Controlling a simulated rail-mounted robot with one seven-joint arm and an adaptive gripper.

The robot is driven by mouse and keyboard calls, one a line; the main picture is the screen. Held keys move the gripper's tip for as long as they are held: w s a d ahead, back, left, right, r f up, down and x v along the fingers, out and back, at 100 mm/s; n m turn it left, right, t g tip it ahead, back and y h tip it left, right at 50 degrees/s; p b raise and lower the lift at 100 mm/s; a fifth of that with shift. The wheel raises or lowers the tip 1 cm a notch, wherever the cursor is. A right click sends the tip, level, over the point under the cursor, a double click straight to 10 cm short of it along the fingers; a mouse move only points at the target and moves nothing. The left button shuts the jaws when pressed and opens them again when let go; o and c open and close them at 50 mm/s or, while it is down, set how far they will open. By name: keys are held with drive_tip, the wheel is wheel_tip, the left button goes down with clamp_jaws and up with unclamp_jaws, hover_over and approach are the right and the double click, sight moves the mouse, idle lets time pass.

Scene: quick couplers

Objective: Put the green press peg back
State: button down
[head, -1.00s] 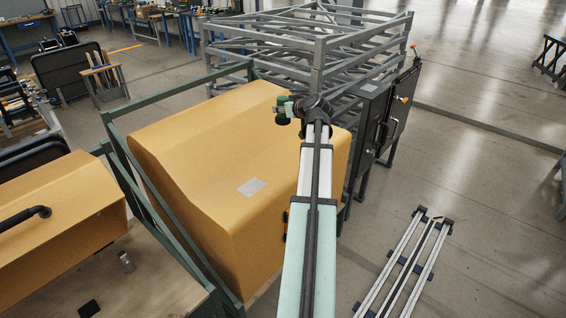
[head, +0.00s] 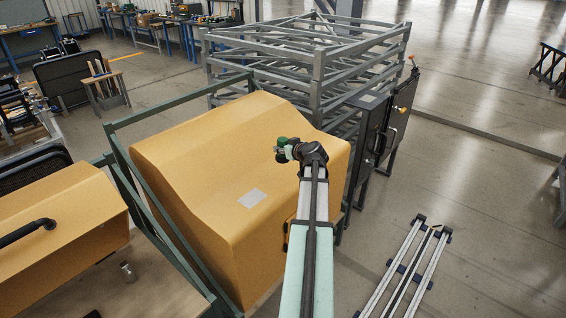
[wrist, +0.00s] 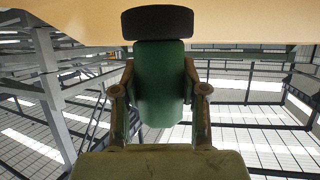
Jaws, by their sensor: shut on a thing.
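The green press peg shows in the wrist view (wrist: 160,70) as a green cylinder with a wide black disc at its far end. My gripper (wrist: 160,91) is shut on it, one finger on each side. In the head view my gripper (head: 287,152) is at the end of my outstretched arm, over the tan cover, with a small green part of the peg (head: 282,142) showing. Whether the gripper touches the cover cannot be told. No seat for the peg can be made out.
The large tan cover (head: 190,170) lies beneath my arm, inside a green frame (head: 165,215). A grey lattice frame (head: 318,75) stands behind it, and a black cabinet with a handle (head: 375,135) to the right. Rails (head: 395,270) lie on the floor at lower right.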

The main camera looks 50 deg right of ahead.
sight(283, 157)
drive_tip(key=shift+f+p, duration=0.45)
drive_tip(key=shift+f, duration=1.85)
drive_tip(key=shift+f+b, duration=0.3)
drive_tip(key=shift+f, duration=1.25)
drive_tip(key=shift+f+b, duration=0.2)
drive_tip(key=shift+b, duration=0.2)
drive_tip(key=c, duration=0.6)
unclamp_jaws()
drive_tip(key=shift+r+p, duration=0.2)
drive_tip(key=shift+p, duration=0.85)
drive_tip(key=shift+s+a+f, duration=0.1)
drive_tip(key=shift+s+a, duration=0.1)
drive_tip(key=shift+s, duration=0.1)
drive_tip(key=shift+a+b+v, duration=0.15)
drive_tip(key=shift+b+v, duration=1.6)
drive_tip(key=shift+v, duration=2.45)
drive_tip(key=shift+a+b+v, duration=0.15)
drive_tip(key=shift+b+v, duration=1.55)
drive_tip(key=shift+v, duration=2.45)
